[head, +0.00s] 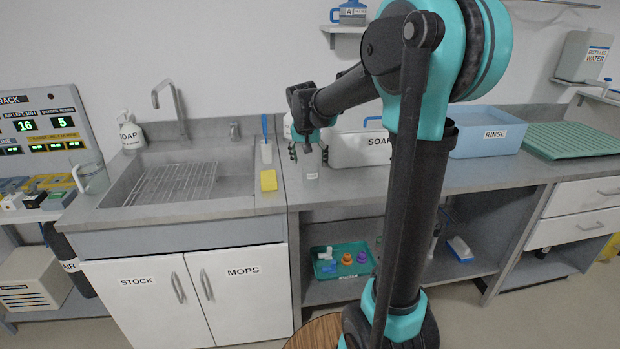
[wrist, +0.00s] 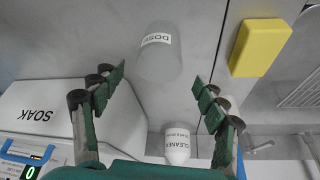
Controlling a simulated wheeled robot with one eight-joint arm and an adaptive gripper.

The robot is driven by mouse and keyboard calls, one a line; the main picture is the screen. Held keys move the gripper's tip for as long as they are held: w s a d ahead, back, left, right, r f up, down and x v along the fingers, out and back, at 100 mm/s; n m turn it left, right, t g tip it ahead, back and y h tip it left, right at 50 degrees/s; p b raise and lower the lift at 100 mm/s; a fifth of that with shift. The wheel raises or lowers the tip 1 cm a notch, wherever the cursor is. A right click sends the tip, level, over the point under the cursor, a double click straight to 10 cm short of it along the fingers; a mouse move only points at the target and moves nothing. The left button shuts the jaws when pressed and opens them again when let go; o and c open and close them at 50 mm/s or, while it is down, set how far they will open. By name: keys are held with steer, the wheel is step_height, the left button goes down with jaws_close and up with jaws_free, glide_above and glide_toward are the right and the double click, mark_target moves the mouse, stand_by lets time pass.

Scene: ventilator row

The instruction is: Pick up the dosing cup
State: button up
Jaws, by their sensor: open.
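The dosing cup (head: 312,173) is a small clear cup with a white label, standing on the grey counter near its front edge, right of the sink. In the wrist view the cup (wrist: 160,62) shows large, with part of its "DOSI" label readable, ahead of and between the fingertips. My gripper (head: 309,154) is open and empty, its fingers pointing down just above the cup. In the wrist view my gripper's two green fingers (wrist: 161,85) are spread wide on either side, apart from the cup.
A yellow sponge (head: 268,180) lies left of the cup, with a blue-handled brush (head: 266,146) behind it. The white SOAK bin (head: 360,150) stands behind to the right. A CLEANER bottle (wrist: 177,148) stands close behind my gripper. The sink (head: 180,178) is to the left.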

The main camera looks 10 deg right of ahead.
mark_target(311, 173)
steer(key=shift+x, duration=3.85)
steer(key=shift+s+d, duration=0.1)
steer(key=shift+s, duration=0.15)
steer(key=shift+c, duration=0.4)
steer(key=c, duration=1.1)
